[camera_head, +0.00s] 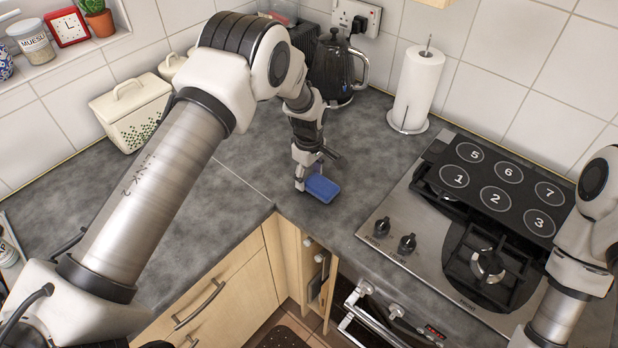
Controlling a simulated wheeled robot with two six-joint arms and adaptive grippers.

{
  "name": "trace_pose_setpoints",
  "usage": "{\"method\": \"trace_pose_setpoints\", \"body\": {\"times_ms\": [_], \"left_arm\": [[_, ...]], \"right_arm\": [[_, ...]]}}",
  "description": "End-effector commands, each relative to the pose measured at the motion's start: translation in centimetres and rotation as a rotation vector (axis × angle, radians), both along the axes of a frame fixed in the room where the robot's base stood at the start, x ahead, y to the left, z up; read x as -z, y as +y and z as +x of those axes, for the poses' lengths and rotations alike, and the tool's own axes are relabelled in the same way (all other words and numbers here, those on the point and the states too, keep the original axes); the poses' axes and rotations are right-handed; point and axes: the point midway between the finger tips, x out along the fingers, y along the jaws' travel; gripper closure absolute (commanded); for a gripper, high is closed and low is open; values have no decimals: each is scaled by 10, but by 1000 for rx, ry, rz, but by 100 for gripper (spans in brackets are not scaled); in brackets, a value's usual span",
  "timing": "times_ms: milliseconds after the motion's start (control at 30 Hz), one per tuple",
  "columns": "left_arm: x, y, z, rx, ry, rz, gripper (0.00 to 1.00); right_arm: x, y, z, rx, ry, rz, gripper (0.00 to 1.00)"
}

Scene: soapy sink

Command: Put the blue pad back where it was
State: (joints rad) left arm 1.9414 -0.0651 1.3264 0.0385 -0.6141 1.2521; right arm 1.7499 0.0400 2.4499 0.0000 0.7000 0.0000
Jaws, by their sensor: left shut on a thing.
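The blue pad (322,188) is a small rounded block near the counter's corner, left of the hob. My left gripper (308,178) points down and is shut on the pad's left end. I cannot tell whether the pad touches the counter or hangs just above it. My right arm comes in at the right edge, but its gripper is out of the picture.
The grey counter (225,215) is clear around the pad. A black kettle (335,68) and a paper towel roll (416,88) stand behind. The hob (440,255) carries a black panel (495,188) with numbered circles. A cream container (133,112) stands at left.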

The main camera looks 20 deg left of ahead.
Motion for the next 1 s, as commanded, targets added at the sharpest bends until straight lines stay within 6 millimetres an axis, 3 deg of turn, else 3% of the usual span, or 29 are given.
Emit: {"method": "trace_pose_setpoints", "body": {"times_ms": [167, 200, 267, 633, 700, 867, 1000], "left_arm": [[4, 0, 0, 0, 1, 0, 77], [3, 0, 0, 0, 0, 0, 32], [2, 0, 0, 0, 0, 0, 14], [-3, 0, 0, 0, 0, 0, 14], [-7, 0, 0, 0, -2, -1, 14], [-39, -1, 1, 0, -5, -1, 14], [-76, -1, 1, 0, -5, -1, 14]], "right_arm": [[3, 0, 0, 0, 0, 0, 62], [2, 0, 0, 0, 0, 0, 62], [1, 0, 0, 0, 0, 0, 62], [-3, 0, 0, 0, 0, 0, 62], [4, 0, 0, 0, -1, 0, 62], [21, 0, 0, 0, 0, 0, 62], [34, 0, 0, 0, 0, 0, 62]]}}
